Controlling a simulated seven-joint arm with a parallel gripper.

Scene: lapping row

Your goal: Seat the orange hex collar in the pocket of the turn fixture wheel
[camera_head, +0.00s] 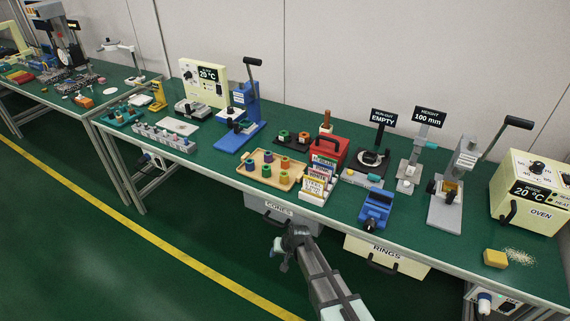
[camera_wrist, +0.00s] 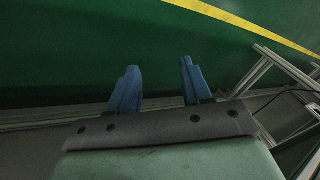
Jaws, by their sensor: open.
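The turn fixture is most likely the grey device with a dark round wheel (camera_head: 372,158) on the bench, below the sign reading EMPTY. Its pocket is too small to make out. Several small coloured collars stand on a tan tray (camera_head: 258,181) to its left, some with orange parts; I cannot tell which is the orange hex collar. My gripper (camera_head: 283,252) hangs in front of the bench, below the top's front edge, apart from these things. In the wrist view my gripper (camera_wrist: 157,88) has its two blue fingers apart, with nothing between them, above the green floor.
A card box (camera_head: 318,185), a red box (camera_head: 330,149) and a blue vise (camera_head: 375,210) crowd the bench near the fixture. Grey and cream drawers (camera_head: 384,257) sit under the bench edge. An oven (camera_head: 533,190) stands at right. The floor in front is clear.

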